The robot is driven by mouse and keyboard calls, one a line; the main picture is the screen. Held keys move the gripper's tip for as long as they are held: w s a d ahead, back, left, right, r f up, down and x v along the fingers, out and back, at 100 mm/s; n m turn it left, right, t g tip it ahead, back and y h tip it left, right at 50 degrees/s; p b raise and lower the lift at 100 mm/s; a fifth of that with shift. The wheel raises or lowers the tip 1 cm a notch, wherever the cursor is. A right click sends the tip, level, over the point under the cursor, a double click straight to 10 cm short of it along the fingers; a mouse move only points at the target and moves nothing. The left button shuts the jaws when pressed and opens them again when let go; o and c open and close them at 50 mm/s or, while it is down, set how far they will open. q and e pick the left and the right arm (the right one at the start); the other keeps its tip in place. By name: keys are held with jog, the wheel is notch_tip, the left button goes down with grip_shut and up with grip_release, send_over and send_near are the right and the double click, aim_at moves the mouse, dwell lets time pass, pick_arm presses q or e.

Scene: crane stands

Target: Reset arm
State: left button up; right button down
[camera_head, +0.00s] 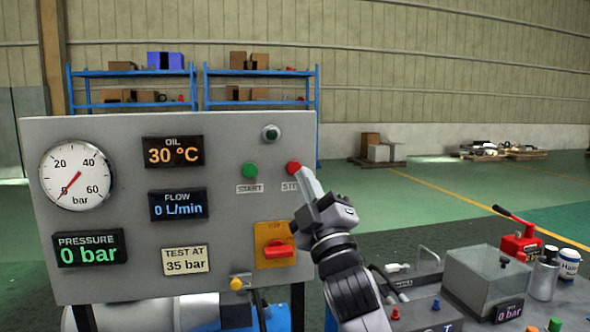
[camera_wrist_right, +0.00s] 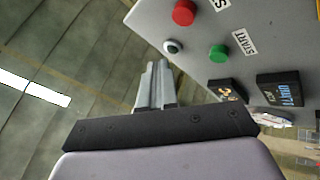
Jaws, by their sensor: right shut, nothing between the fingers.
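My right gripper (camera_head: 308,184) is shut and empty, close to the red STOP button (camera_head: 293,168) on the grey control panel (camera_head: 100,135). In the head view it partly covers the STOP label; I cannot tell whether it touches the panel. In the right wrist view my shut fingers (camera_wrist_right: 154,85) point past the panel's edge, apart from the red button (camera_wrist_right: 184,13) and the green START button (camera_wrist_right: 218,52). My left gripper is out of view.
The panel also carries a round gauge (camera_head: 75,176) near zero, a PRESSURE display (camera_head: 90,248) reading 0 bar and a red rotary switch (camera_head: 279,249). A clear box (camera_head: 480,275), a red-handled device (camera_head: 521,241) and bottles stand at the lower right. Blue shelves (camera_head: 205,104) are far behind.

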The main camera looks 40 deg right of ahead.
dwell(0.4)
jog(key=w+a+f+g+y+p, duration=0.1)
jog(key=a+f+g+y, duration=0.25)
jog(key=f, duration=0.95)
jog(key=w+a+f+g+y, duration=0.15)
jog(key=a+f+y, duration=0.3)
jog(key=f, duration=0.95)
jog(key=s+a+f+m+g+y, duration=0.1)
jog(key=s+a+f+g, duration=0.1)
jog(key=s+a+f, duration=0.2)
jog(key=s+a+f+m+g+y, duration=0.1)
jog(key=s+a+f+m+g, duration=0.1)
jog(key=s+f, duration=0.7)
jog(key=s+a+f+m+g+y+p, duration=0.1)
jog(key=s+a+f+g, duration=0.3)
jog(key=f, duration=0.6)
jog(key=shift+s+a+f+m, duration=0.4)
jog(key=shift+s+a, duration=0.55)
jog(key=shift+s, duration=0.25)
